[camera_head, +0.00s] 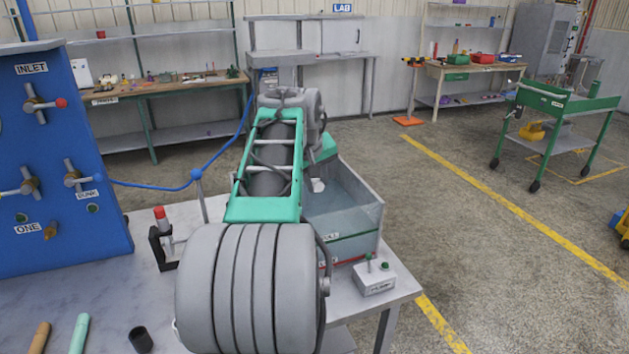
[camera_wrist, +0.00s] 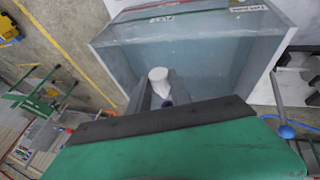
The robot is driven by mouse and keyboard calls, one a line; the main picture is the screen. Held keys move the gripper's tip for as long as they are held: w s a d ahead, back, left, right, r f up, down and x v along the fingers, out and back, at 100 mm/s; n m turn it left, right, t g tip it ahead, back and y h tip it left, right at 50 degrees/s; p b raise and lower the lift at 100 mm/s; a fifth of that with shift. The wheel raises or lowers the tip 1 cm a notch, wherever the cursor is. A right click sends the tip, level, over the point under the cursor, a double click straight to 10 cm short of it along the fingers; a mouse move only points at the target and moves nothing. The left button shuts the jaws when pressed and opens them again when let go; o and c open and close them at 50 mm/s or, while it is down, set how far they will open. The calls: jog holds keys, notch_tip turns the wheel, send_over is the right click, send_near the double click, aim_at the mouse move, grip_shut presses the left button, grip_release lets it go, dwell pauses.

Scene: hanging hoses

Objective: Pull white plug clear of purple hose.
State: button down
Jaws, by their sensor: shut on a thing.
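The white plug (camera_wrist: 158,76) shows as a pale rounded piece between the fingers of my gripper (camera_wrist: 160,88) in the wrist view. My gripper is shut on it, over the grey tank. A small purple patch (camera_wrist: 167,103) shows between the fingers, nearer the palm; it may be part of the purple hose, and whether it touches the plug cannot be told. The rest of the hose is hidden. In the head view my arm hides most of the gripper, and a small white piece (camera_head: 318,185) shows by the tank, perhaps the plug.
The open grey tank (camera_head: 362,222) stands on the bench (camera_head: 405,284), with a button box (camera_head: 374,278) in front. A blue valve panel (camera_head: 60,160) is at left, with a blue hose (camera_head: 155,187) running from it past a post (camera_head: 200,192). A dark cup (camera_head: 140,340) stands front left.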

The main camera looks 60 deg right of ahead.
jog(key=shift+s+a+r+p, duration=0.25)
jog(key=shift+s+a+r, duration=0.3)
jog(key=shift+r, duration=0.2)
jog(key=shift+s+a+r+p, duration=0.25)
jog(key=shift+s+a+r, duration=0.25)
jog(key=shift+r, duration=0.25)
